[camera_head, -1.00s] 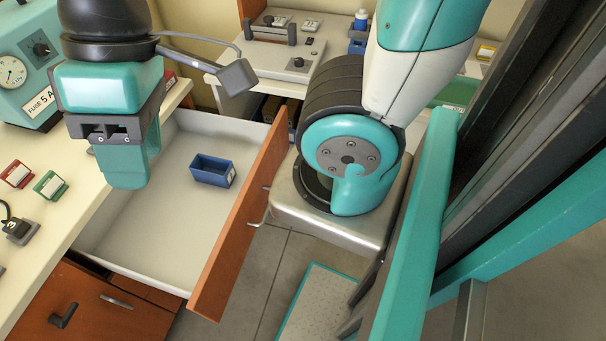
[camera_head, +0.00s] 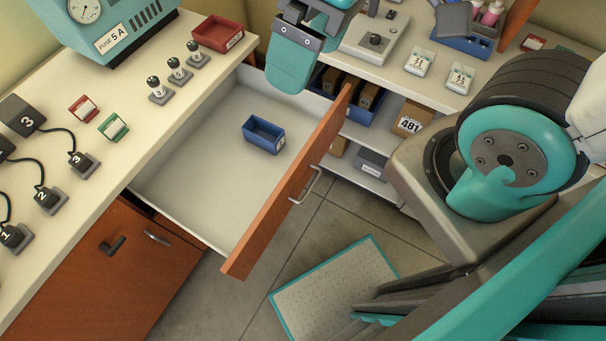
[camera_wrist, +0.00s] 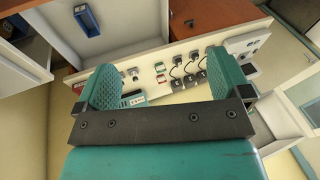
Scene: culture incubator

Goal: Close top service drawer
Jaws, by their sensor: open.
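The top service drawer is pulled out from the counter, with its white inside (camera_head: 200,190) and its brown front panel (camera_head: 285,195) in the head view. A metal handle (camera_head: 306,186) is on the outer face of the panel. A blue open box (camera_head: 264,135) stands inside the drawer. My gripper (camera_head: 292,72) is above the far end of the drawer, apart from the front panel and handle. In the wrist view my gripper (camera_wrist: 165,88) is open, with nothing between its fingers. The drawer and blue box (camera_wrist: 86,20) show at the upper left there.
The counter (camera_head: 90,170) holds a red tray (camera_head: 218,34), several switches and a teal fuse unit (camera_head: 110,25). A brown cabinet door (camera_head: 110,265) is below. Shelves with boxes (camera_head: 412,118) stand behind the drawer. The floor before the drawer has a light mat (camera_head: 335,290).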

